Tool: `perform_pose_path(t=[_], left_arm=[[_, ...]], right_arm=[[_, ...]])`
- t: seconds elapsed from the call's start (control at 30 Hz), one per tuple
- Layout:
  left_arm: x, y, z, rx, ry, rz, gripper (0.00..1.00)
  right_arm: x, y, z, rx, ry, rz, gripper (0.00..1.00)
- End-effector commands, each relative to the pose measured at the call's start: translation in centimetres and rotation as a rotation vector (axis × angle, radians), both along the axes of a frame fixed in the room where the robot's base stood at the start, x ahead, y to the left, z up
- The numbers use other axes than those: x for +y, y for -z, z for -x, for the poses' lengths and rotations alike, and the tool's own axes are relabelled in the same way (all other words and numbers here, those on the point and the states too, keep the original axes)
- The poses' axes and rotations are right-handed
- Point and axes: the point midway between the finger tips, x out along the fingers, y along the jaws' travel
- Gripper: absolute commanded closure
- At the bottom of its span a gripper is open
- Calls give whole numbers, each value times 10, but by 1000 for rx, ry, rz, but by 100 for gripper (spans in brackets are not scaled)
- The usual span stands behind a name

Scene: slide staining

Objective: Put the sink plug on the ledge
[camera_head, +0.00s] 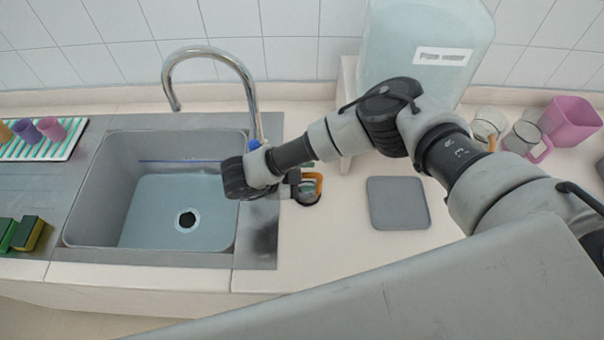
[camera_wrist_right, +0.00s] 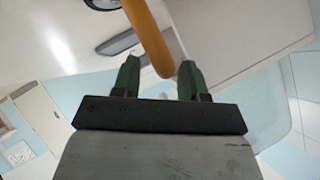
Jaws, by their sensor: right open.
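My right gripper (camera_head: 306,187) is open at the right rim of the sink, low over the counter. An orange curved piece (camera_head: 318,183) shows at its fingertips, with a dark rounded part below it. In the right wrist view, the orange piece (camera_wrist_right: 150,38) reaches down between the two green fingertips (camera_wrist_right: 160,80), with gaps at both sides. I cannot tell whether this orange piece belongs to the sink plug. The sink (camera_head: 130,200) has a dark round drain (camera_head: 187,220) in its floor; no plug can be clearly made out there. My left gripper is not in view.
A curved metal tap (camera_head: 215,52) stands behind the sink. A grey mat (camera_head: 398,203) lies on the counter to the right. A large tank (camera_head: 425,50) stands behind, mugs (camera_head: 521,137) and a pink container (camera_head: 570,120) at right. Sponges (camera_head: 27,234) lie at left.

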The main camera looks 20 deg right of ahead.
Motion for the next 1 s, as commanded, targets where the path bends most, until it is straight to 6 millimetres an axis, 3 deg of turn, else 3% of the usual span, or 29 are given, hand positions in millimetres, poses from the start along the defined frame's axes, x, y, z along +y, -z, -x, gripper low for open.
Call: perform_pose_path(t=[0.17,0.63,1.0], left_arm=[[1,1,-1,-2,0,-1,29],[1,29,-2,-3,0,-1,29],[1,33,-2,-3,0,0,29]], right_arm=[[10,-7,0,-4,-4,-1,57],[88,-52,11,-5,-3,1,57],[102,-64,14,-1,1,0,57]])
